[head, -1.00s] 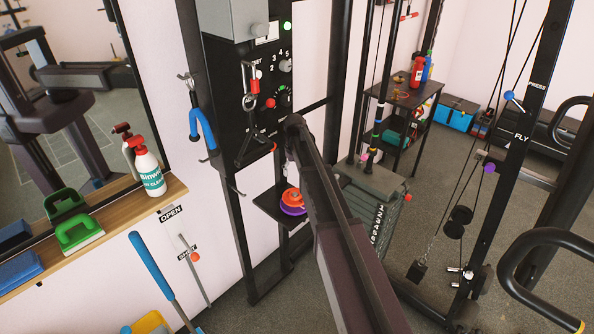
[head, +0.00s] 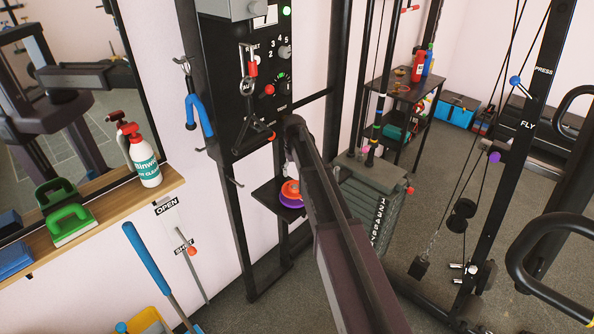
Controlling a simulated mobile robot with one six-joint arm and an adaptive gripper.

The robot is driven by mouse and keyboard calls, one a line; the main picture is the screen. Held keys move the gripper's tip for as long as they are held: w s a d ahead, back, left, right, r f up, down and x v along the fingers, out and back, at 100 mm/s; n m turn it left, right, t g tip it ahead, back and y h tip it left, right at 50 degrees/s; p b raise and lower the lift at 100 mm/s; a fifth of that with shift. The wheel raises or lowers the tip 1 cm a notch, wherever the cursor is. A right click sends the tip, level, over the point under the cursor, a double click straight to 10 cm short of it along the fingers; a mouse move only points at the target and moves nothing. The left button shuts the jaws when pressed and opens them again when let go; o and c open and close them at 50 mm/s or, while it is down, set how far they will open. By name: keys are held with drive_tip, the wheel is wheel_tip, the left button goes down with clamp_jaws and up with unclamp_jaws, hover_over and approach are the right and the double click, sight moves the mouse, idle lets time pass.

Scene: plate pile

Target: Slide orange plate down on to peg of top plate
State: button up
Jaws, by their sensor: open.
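The orange plate (head: 290,188) lies on top of a purple plate (head: 288,203) on a small black shelf (head: 265,194) fixed to the dark frame. The plates look stacked and close together. Their right side is hidden behind my arm. I cannot make out the peg or whether the orange plate is fully seated. My arm reaches up from the bottom of the picture, with its elbow or wrist end just above the plates.
A black control panel (head: 255,80) with knobs and hooks is above the shelf. A grey weight stack (head: 372,200) stands right of my arm. A wooden ledge (head: 105,213) with a spray bottle (head: 143,160) is at left. Cable-machine posts and cables stand at right.

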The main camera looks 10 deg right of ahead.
sight(295, 185)
drive_tip(key=shift+f+b, duration=3.05)
drive_tip(key=shift+f, duration=0.3)
drive_tip(key=shift+c, duration=0.2)
drive_tip(key=shift+s, duration=0.1)
drive_tip(key=c, duration=1.1)
